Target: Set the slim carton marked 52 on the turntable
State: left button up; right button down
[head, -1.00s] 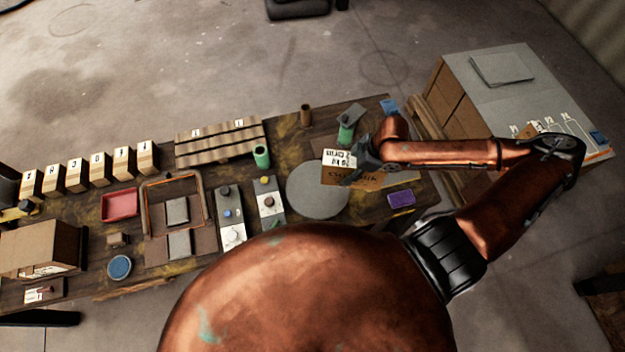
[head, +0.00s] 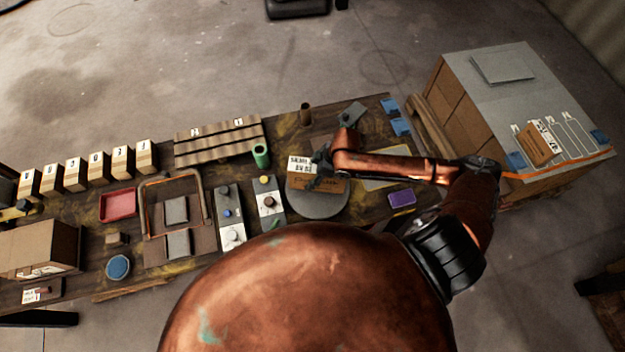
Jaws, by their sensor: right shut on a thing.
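A slim brown carton with a white label (head: 298,167) is held by my right gripper (head: 320,168), which is shut on it. The label print is too small to read surely. The carton is over the back part of the grey round turntable (head: 318,207) and hides some of it. I cannot tell whether the carton touches the disc. My left gripper is not in view.
Two control boxes with knobs (head: 268,198) stand left of the turntable. A green cylinder (head: 261,155) is behind it, a purple block (head: 402,198) to its right. Another labelled brown carton (head: 535,148) lies on the grey-topped stack (head: 515,105) at the right.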

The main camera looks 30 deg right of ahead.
notch_tip(320, 180, down, 2)
jog(key=shift+f, duration=0.25)
jog(key=c, duration=1.1)
grip_release()
jog(key=shift+s, duration=0.1)
jog(key=v, duration=1.2)
jog(key=shift+p, duration=0.35)
